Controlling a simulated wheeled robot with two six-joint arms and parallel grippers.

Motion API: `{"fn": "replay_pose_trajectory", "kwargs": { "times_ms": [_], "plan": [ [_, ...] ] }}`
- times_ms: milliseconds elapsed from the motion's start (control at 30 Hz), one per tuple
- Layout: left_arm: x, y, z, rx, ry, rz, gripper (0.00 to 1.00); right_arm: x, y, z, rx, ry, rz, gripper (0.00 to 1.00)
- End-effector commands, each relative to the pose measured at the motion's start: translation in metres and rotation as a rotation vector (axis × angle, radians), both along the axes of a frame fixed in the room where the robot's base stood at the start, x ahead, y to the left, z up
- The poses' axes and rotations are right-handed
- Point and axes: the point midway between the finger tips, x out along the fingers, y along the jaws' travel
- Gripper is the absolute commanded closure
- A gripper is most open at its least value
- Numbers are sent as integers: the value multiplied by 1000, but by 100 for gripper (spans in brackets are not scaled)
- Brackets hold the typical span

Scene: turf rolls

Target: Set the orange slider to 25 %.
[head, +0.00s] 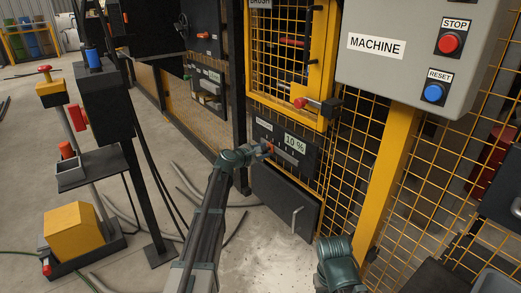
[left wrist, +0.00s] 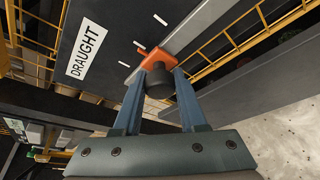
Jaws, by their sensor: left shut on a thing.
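The orange slider (head: 270,148) sits on a pale rail (head: 287,157) of a dark panel, near the rail's left end. A display above the rail reads 10 % (head: 295,142). In the left wrist view the slider (left wrist: 153,60) shows its orange body with a dark round knob (left wrist: 158,84) between my fingers. My left gripper (head: 264,149) is shut on the slider; its two blue-grey fingers (left wrist: 160,76) lie on either side of it. A DRAUGHT label (left wrist: 87,53) is on the panel. My right gripper is not visible; only part of my right arm shows at the bottom.
A yellow mesh gate (head: 287,60) with a red-knobbed latch (head: 300,103) stands above the panel. Below is a dark door (head: 285,200) with a handle. A grey MACHINE box (head: 410,55) with STOP and RESET buttons is at the upper right. Hoses lie on the floor at left.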

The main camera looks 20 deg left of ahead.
Motion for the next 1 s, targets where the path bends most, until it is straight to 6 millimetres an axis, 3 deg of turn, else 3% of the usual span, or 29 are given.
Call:
{"fn": "replay_pose_trajectory", "kwargs": {
  "times_ms": [33, 233, 533, 567, 700, 1000],
  "plan": [
    [-12, -12, 0, 0, 1, -4, 100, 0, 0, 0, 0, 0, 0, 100],
    [-37, -44, 0, 1, 0, -4, 100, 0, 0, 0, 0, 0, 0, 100],
    [-37, -46, 0, 1, 0, -1, 100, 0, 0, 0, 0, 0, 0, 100],
    [-37, -46, 0, 1, 0, -1, 57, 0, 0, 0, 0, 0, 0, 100],
    [-37, -46, 0, 1, 0, -1, 32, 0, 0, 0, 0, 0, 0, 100],
    [-37, -46, 0, 0, 1, -1, 29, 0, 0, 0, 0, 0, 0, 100]
  ]
}}
